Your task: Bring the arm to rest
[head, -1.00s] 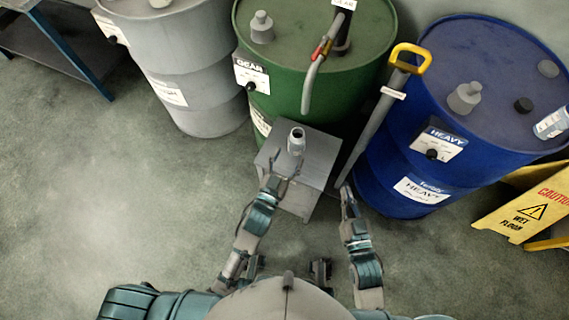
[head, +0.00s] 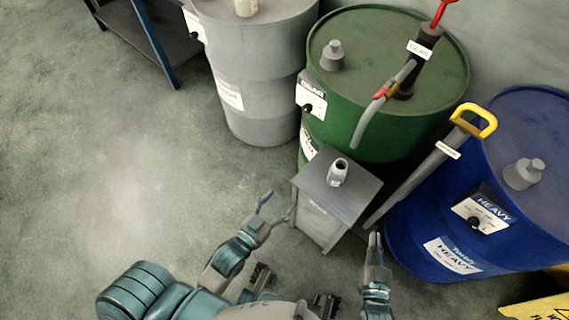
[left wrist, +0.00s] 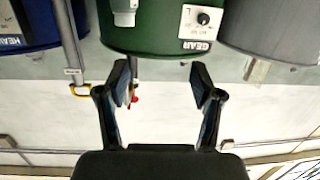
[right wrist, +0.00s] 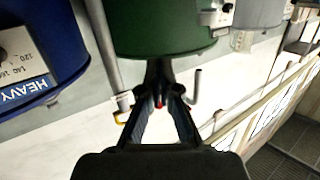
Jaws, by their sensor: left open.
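My left gripper (head: 277,205) is open and empty, just left of the small grey stand (head: 312,222). Its spread fingers (left wrist: 166,84) also show in the left wrist view with nothing between them. My right gripper (head: 375,238) is low, right of the stand and near the lower end of a long grey tube. Its fingers meet at the tips (right wrist: 160,68) in the right wrist view, and I see nothing held. A small grey metal container (head: 338,172) stands upright on the stand, apart from both grippers.
A green drum (head: 335,110) with a red-handled pump (head: 425,45) stands behind the stand. A grey drum (head: 260,70) is at left. A blue drum (head: 425,230) and a yellow-handled tube (head: 420,172) are at right. The floor (head: 120,180) at left is clear.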

